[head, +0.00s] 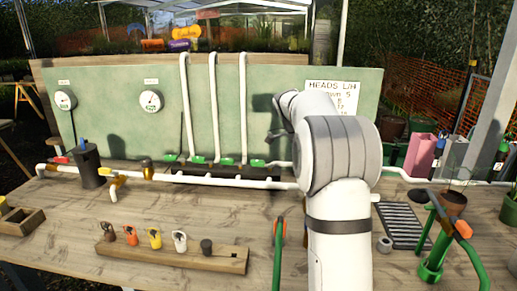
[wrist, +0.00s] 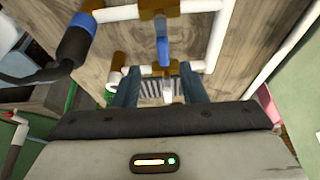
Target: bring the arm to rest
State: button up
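My arm (head: 340,225) rises at the right of centre in the head view and bends over at a large grey joint. Its far end reaches back toward the green board, and my gripper is hidden behind it there. In the wrist view my gripper (wrist: 160,88) has its two blue-grey fingers apart, with a clear gap. Nothing is visibly clamped between them. Behind the gap lie a slatted grate and white pipework, apart from the fingers as far as I can tell.
A wooden bench (head: 70,225) holds white pipes (head: 215,181), a dark cup (head: 88,168), and a wooden rack (head: 170,259) of small coloured parts. A green panel (head: 120,135) with gauges stands behind.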

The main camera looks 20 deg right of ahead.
jog(key=s+a+r+n+t+y+p, duration=0.2)
jog(key=s+a+r+n+t+p, duration=0.1)
jog(key=s+a+n, duration=0.95)
jog(key=s+a+f+n+y+p, duration=0.1)
jog(key=s+a+f+n, duration=0.1)
jog(key=s+a+n, duration=0.2)
jog(key=s+a+f+n+t+y, duration=0.1)
jog(key=s+a+f+n, duration=0.2)
jog(key=s+n, duration=0.3)
jog(key=s+a, duration=0.1)
jog(key=s, duration=0.4)
jog(key=shift+a+f+t+p, duration=0.3)
jog(key=shift+p, duration=0.05)
